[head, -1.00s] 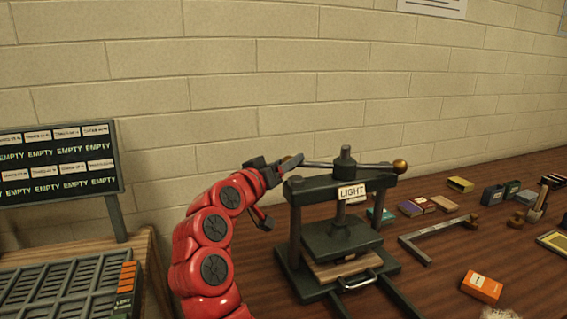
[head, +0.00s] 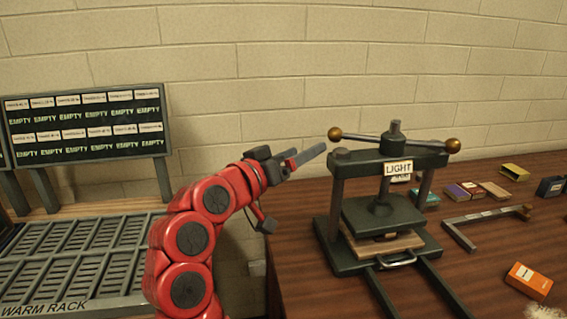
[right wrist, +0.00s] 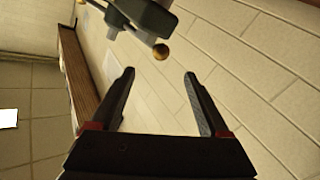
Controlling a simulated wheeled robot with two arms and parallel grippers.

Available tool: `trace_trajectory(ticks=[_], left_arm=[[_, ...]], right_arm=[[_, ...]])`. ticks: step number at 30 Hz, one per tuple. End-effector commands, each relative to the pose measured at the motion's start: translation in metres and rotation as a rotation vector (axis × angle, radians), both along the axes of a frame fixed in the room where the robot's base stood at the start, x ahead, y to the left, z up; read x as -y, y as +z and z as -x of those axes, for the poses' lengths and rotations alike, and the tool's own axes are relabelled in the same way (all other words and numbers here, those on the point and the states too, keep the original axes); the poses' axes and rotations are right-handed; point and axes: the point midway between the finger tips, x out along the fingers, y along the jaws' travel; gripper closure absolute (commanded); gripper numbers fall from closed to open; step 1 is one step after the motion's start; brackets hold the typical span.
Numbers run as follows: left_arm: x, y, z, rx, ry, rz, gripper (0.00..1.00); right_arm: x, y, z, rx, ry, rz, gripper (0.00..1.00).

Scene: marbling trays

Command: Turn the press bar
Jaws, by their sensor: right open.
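The press (head: 340,215) stands on the table, with a sign reading LIGHT on its top beam. Its press bar (head: 362,138) crosses above the beam through the central screw, with a brass ball (head: 335,134) at the left end and another brass ball (head: 452,146) at the right end. My right gripper (head: 318,151) is just left of the left ball, apart from it. In the right wrist view my right gripper (right wrist: 158,75) is open and empty, with a brass ball (right wrist: 160,53) beyond the fingertips. My left gripper is out of view.
A warm rack (head: 75,262) and a board of EMPTY labels (head: 88,125) stand at the left. An angled metal bar (head: 460,235), an orange box (head: 529,281) and several small boxes lie right of the press. The wall is close behind.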

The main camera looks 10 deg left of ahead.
Motion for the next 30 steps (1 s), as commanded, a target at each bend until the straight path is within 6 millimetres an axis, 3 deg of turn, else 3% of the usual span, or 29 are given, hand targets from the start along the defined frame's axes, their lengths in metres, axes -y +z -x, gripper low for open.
trace_trajectory(ticks=[3, 9, 30], left_arm=[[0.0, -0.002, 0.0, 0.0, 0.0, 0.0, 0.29], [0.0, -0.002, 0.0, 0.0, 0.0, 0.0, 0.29], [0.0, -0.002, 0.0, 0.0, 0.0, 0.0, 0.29]], right_arm=[[-0.013, 0.0, 0.022, 0.001, 0.002, 0.001, 0.21], [-0.024, 0.0, 0.042, 0.001, -0.001, 0.001, 0.21], [-0.026, 0.0, 0.046, 0.001, -0.002, 0.0, 0.21]])
